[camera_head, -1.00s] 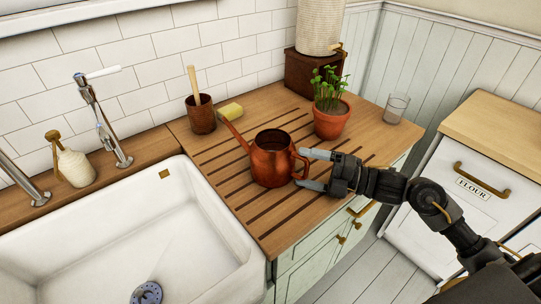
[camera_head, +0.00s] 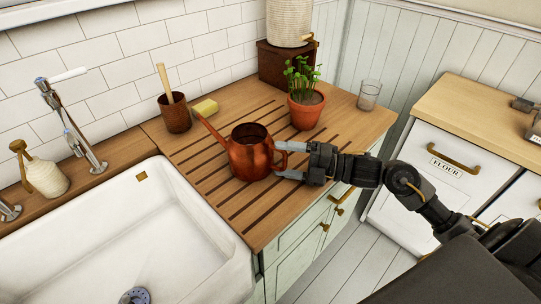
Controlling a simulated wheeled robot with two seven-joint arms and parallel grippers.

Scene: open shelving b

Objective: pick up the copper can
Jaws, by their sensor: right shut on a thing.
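The copper can (camera_head: 250,155) is a shiny watering can with a long spout pointing to the upper left and a handle on its right side. It stands upright on the slatted wooden drainboard (camera_head: 215,208). My right gripper (camera_head: 287,160) reaches in from the right and is shut on the can's handle. Its fingers hide part of the handle. I cannot tell any gap between the can's base and the wood. My left gripper is not in view.
A potted plant (camera_head: 305,108) stands behind the can, with a glass (camera_head: 369,95) to its right. A copper cup with a brush (camera_head: 175,115) and a yellow sponge (camera_head: 205,107) are at the back left. The white sink (camera_head: 150,235) lies to the left.

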